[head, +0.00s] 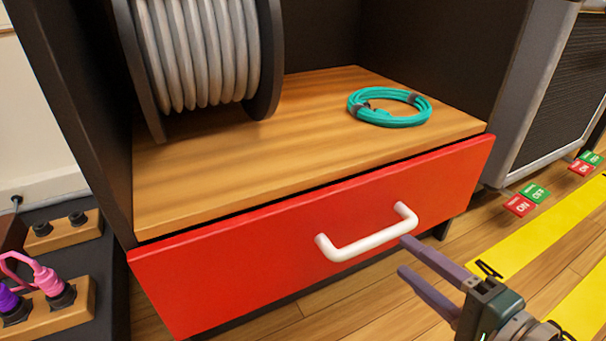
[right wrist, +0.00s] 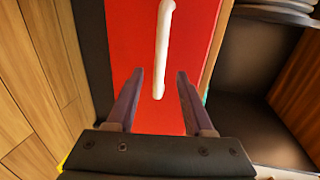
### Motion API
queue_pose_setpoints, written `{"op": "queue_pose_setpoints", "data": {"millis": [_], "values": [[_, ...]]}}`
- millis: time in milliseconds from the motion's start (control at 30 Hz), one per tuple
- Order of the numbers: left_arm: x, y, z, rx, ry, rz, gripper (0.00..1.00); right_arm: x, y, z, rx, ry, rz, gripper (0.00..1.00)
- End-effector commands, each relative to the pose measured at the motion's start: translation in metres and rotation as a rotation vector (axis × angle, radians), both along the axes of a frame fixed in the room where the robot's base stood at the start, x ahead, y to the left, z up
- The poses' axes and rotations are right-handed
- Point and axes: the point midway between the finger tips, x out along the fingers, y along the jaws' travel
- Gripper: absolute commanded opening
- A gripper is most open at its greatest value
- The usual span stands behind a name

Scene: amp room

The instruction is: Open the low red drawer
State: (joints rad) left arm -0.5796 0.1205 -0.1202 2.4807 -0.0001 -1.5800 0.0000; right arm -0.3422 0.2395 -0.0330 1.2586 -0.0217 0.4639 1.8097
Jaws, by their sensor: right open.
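The low red drawer (head: 270,261) is under a wooden shelf, and its front looks flush or nearly flush with the cabinet. Its white bar handle (head: 368,244) is on the front, right of centre. In the right wrist view, the red drawer front (right wrist: 133,42) fills the middle. The white handle (right wrist: 162,55) runs lengthwise beyond and between the two open fingertips (right wrist: 160,75), apparently not touching them. My left gripper is not in view.
A large cable reel (head: 205,55) and a coiled teal cable (head: 388,122) lie on the wooden shelf (head: 290,150). Socket blocks with pink and purple plugs (head: 45,280) are at the left. An amplifier (head: 555,90) stands at the right.

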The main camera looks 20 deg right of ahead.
Motion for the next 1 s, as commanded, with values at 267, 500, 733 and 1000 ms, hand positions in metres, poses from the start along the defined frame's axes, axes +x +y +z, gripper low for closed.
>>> {"op": "queue_pose_setpoints", "data": {"millis": [267, 500, 733, 1000], "values": [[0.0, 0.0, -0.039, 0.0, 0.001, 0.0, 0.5, 0.051, 0.004, -0.016, -0.002, -0.003, 0.001, 0.52], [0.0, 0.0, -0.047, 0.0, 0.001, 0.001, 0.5, 0.068, 0.006, -0.015, -0.001, 0.0, 0.001, 0.52], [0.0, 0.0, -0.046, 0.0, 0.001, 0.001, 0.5, 0.068, 0.006, -0.015, -0.001, 0.001, 0.001, 0.52], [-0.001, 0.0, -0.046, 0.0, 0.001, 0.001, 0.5, 0.068, 0.006, -0.015, -0.001, 0.001, 0.001, 0.22]]}}
